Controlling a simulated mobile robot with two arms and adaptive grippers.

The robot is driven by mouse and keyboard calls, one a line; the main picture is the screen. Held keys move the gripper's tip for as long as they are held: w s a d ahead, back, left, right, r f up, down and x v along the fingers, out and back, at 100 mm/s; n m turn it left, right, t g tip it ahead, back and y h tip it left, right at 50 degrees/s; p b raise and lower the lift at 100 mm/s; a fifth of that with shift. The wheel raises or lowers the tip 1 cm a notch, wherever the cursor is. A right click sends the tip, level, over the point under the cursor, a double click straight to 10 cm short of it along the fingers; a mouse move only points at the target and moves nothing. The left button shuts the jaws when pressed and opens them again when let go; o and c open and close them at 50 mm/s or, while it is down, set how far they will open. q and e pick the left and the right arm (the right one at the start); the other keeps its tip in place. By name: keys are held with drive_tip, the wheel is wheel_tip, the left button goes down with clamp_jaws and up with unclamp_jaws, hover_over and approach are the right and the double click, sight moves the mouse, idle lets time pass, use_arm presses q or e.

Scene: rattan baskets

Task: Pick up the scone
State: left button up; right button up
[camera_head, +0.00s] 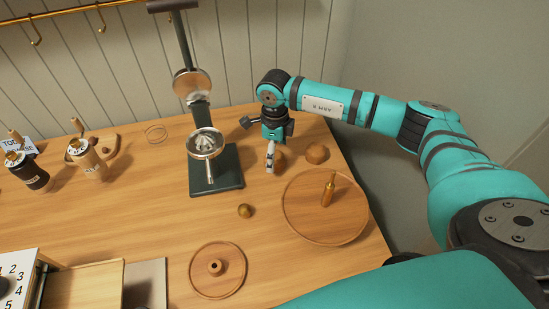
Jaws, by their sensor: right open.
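My right gripper (271,156) points down over the wooden table, to the right of the dark press. Its jaws are open, though from this angle the fingers overlap. A small brown lump (280,158) shows close behind the fingers, partly hidden by them; I cannot tell whether they touch it. A second brown, scone-like lump (317,153) sits in the open on the table, a little right of the gripper and apart from it. I cannot tell for sure which lump is the scone. My left gripper is not in view.
A dark lever press (216,172) stands left of the gripper. A round wooden tray (300,222) with a bottle-shaped piece (328,189) is in front. A small round ball (245,211) and a smaller tray (217,291) lie nearer. Grinders (87,158) stand left.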

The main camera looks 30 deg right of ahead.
drive_tip(key=shift+w+f, duration=0.1)
drive_tip(key=shift+f, duration=1.45)
drive_tip(key=shift+c, duration=0.4)
drive_tip(key=c, duration=1.2)
drive_tip(key=shift+r, duration=0.1)
